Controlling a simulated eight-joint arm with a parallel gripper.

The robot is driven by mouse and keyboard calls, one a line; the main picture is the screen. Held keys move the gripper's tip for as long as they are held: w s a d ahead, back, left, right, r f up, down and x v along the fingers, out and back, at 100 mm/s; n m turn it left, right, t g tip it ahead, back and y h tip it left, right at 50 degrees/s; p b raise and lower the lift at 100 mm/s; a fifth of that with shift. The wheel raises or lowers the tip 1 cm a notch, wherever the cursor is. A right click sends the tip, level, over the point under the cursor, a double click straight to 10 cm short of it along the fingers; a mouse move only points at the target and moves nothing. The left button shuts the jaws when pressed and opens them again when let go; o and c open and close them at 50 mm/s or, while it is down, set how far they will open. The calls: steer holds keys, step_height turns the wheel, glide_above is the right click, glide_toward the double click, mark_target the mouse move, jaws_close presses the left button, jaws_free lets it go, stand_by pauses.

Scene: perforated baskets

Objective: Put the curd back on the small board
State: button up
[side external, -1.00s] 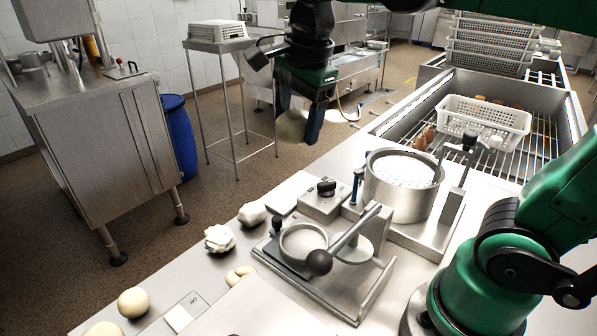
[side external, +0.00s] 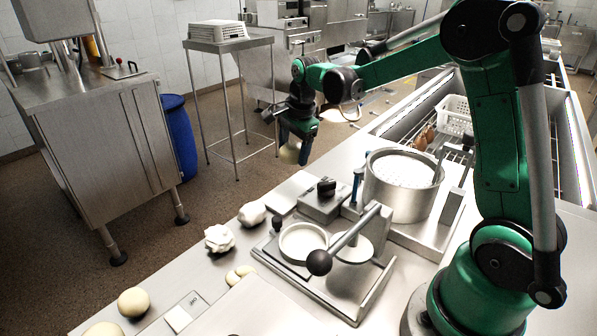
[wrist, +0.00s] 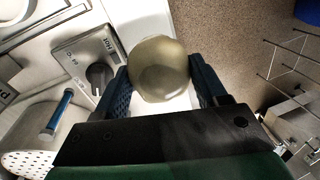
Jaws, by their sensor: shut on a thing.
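The curd (side external: 290,152) is a pale, rounded lump. My gripper (side external: 295,147) is shut on it and holds it in the air beyond the worktop's left edge as the side view shows it. In the wrist view the curd (wrist: 160,66) sits between the two blue fingers of my gripper (wrist: 161,88). A small pale board (side external: 288,192) lies flat on the worktop beside a grey control box with a black knob. In the wrist view a white flat surface (wrist: 140,18) shows behind the curd, which covers part of it.
A press with a round mould (side external: 303,241) and black-ball lever (side external: 319,262) stands in front of the control box (side external: 322,203). A perforated pot (side external: 400,190) is to the right. Several pale lumps, including a pleated one (side external: 219,238), lie along the left edge.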

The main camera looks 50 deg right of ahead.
mark_target(292, 188)
steer(key=shift+f, duration=3.1)
steer(key=shift+f, duration=0.55)
steer(key=o, duration=1.5)
steer(key=shift+r, duration=4)
steer(key=shift+s+a+r+n, duration=0.15)
steer(key=shift+a+r+n, duration=0.1)
steer(key=shift+a+n, duration=0.05)
steer(key=s+a+r+n+t, duration=0.1)
steer(key=s+a+n, duration=0.2)
steer(key=n, duration=0.3)
steer(key=s+a+r+n+t, duration=0.1)
steer(key=s+a+n+t, duration=0.1)
steer(key=s+a+n, duration=0.2)
steer(key=s+a+r+n+t, duration=0.1)
steer(key=s+a+n, duration=0.3)
steer(key=n, duration=0.4)
steer(key=shift+s+n+t, duration=0.4)
steer(key=shift+s, duration=0.2)
